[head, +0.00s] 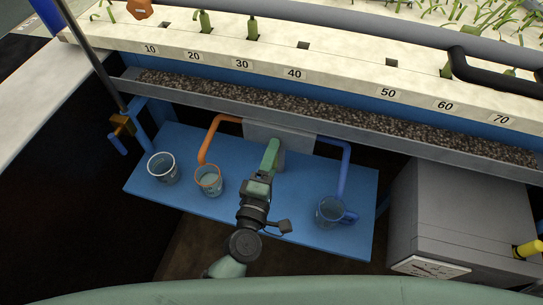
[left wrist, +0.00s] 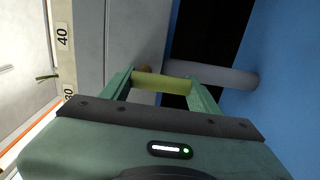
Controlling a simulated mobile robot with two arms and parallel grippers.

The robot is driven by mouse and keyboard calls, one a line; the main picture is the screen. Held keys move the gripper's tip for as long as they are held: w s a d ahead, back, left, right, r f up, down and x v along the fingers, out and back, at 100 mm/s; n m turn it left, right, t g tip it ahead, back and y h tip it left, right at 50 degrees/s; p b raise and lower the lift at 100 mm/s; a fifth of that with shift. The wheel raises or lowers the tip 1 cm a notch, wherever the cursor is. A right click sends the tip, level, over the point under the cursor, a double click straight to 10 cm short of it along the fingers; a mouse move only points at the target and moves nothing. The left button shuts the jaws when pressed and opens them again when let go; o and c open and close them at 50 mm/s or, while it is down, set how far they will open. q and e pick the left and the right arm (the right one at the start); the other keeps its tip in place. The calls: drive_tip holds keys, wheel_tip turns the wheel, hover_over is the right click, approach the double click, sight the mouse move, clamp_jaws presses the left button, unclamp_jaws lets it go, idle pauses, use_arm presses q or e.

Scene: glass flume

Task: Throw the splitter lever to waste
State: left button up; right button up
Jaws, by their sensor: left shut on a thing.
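The splitter is a grey box (head: 296,140) under the gravel trough in the head view. An orange pipe (head: 212,131) leaves it on the left and a blue pipe (head: 345,165) on the right. My left gripper (head: 271,148) reaches up to the front of the box and hides the lever there. In the left wrist view, the lever's yellow grip (left wrist: 162,84) lies crosswise between the fingers of my left gripper (left wrist: 161,88), which is shut on it. I cannot tell which way the lever is tilted. My right gripper is not in view.
On the blue shelf (head: 262,223) stand a clear cup (head: 162,168), a cup (head: 208,181) below the orange pipe, and a jug (head: 331,211) below the blue pipe. A grey cabinet (head: 448,215) is at right. The numbered flume edge (head: 340,78) runs above.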

use_arm(q)
drive_tip(key=shift+f, duration=0.1)
drive_tip(key=o, duration=1.4)
drive_tip(key=b+v, duration=0.1)
drive_tip(key=v, duration=0.7)
drive_tip(key=shift+w+d, duration=0.1)
